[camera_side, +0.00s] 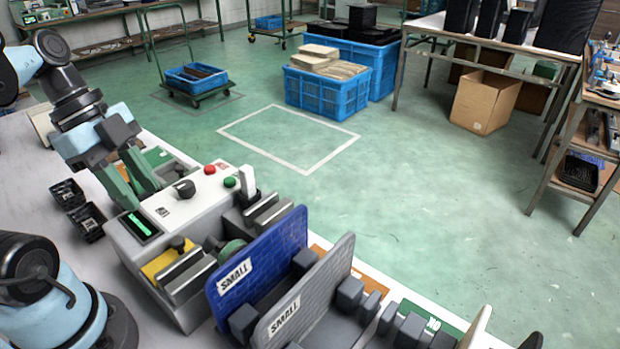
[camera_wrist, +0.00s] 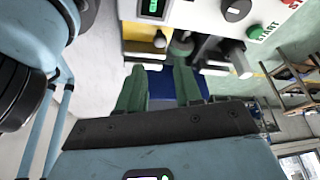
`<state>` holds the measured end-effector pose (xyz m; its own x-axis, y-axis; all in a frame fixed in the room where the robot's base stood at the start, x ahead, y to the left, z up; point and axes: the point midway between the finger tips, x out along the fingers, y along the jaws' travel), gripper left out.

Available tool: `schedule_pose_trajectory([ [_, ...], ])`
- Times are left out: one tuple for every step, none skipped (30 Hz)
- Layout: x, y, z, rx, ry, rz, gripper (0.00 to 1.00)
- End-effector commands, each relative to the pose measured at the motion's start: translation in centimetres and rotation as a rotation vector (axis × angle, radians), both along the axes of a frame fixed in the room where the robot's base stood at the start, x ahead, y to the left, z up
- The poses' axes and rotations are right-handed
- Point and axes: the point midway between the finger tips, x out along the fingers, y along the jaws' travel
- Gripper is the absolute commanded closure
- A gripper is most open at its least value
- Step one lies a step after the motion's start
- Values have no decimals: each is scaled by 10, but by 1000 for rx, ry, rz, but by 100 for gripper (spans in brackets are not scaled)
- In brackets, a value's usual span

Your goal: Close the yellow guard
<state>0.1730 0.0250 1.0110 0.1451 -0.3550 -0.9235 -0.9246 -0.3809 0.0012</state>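The yellow guard (camera_side: 158,262) shows as a yellow plate at the front of the grey machine (camera_side: 150,285), beside grey metal blocks and a dark knob (camera_side: 177,243). The blocks partly cover it in the side view. I cannot tell how far the guard is open. My gripper (camera_side: 144,196) has green fingers and is beside the machine's control panel, above and behind it. In the wrist view the fingers (camera_wrist: 160,68) are apart with nothing between them.
The control panel holds a black dial (camera_side: 185,188), a red button (camera_side: 209,169), a green button (camera_side: 229,182) and a lit display (camera_side: 139,226). A blue SMALL tray panel (camera_side: 262,258) and a grey one (camera_side: 315,290) stand to the right. Small black bins (camera_side: 66,193) sit left.

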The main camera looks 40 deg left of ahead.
Motion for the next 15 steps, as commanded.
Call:
schedule_pose_trajectory([
  [2, -3, -9, 0, -1, -5, 65],
  [2, -5, -14, 0, -1, -5, 65],
  [3, -8, -20, 1, -1, -4, 65],
  [4, -10, -25, 2, -1, -5, 65],
  [5, -11, -29, 1, -1, -3, 65],
  [6, -14, -35, 1, 0, -4, 65],
  [6, -15, -39, 1, 0, -4, 65],
  [7, -17, -44, 1, -1, -3, 65],
  [8, -19, -49, 2, -2, -2, 65],
  [9, -20, -52, 2, -2, -2, 65],
  [9, -21, -56, 2, -1, -1, 65],
  [10, -23, -61, 1, -1, -3, 65],
  [10, -25, -64, 1, -1, -3, 65],
  [11, -26, -67, 1, 0, -2, 65],
  [12, -27, -70, 1, -1, -1, 65],
])
